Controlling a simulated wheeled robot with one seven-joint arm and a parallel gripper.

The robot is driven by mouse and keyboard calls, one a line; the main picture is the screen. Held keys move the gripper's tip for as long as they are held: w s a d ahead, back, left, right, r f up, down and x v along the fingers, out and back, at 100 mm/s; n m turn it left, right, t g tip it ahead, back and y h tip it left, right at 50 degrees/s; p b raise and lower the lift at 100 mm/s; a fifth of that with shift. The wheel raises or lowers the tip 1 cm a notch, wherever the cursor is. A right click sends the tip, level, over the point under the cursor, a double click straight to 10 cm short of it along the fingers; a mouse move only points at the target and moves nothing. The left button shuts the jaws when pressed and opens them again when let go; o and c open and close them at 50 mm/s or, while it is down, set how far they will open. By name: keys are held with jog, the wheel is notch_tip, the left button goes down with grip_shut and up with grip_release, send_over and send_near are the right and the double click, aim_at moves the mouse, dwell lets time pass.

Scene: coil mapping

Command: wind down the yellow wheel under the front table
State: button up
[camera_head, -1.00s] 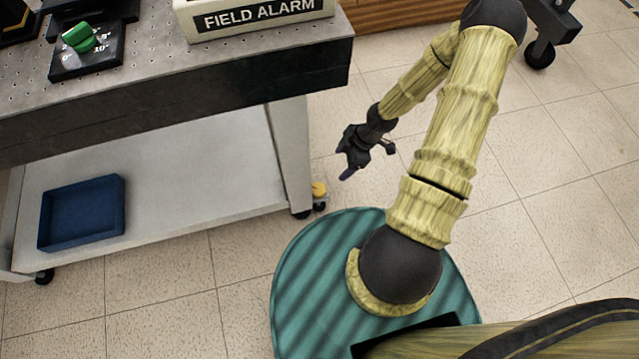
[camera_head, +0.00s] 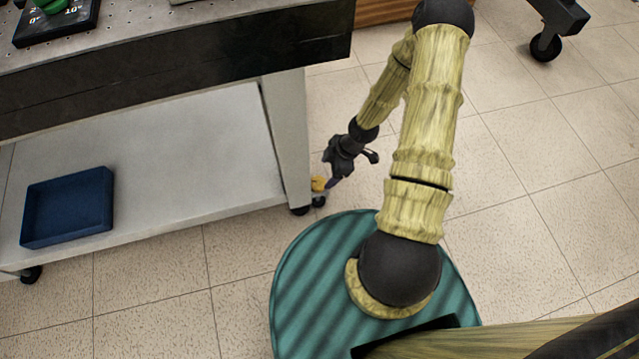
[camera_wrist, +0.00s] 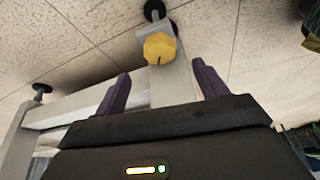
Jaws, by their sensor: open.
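The yellow wheel (camera_head: 318,184) is a small knob low beside the foot of the front table's right leg. In the wrist view the yellow wheel (camera_wrist: 159,48) is a lobed knob with a dark mark, beyond and roughly between my fingertips. My gripper (camera_head: 334,182) is at the wheel in the head view, which hides whether they touch. In the wrist view my gripper (camera_wrist: 161,70) has its two purple fingers apart, with nothing between them. The front table (camera_head: 180,75) has a dark edge and pale legs.
A blue tray (camera_head: 68,208) lies on the table's lower shelf (camera_head: 190,150). Black casters (camera_head: 30,275) stand under the table. Another caster (camera_head: 545,46) is at the upper right. Open tiled floor (camera_head: 530,200) lies to the right.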

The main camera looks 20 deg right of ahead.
aim_at(318, 183)
jog(key=b+x, duration=0.3)
jog(key=x, duration=0.4)
jog(key=shift+f+b, duration=0.1)
jog(key=shift+b, duration=0.25)
jog(key=shift+a, duration=0.1)
jog(key=shift+c, duration=0.4)
jog(key=c, duration=0.9)
jog(key=shift+m+t+p, duration=0.3)
jog(key=shift+m+p, duration=0.15)
jog(key=shift+m, duration=0.35)
jog(key=o, duration=1)
jog(key=shift+s, duration=0.1)
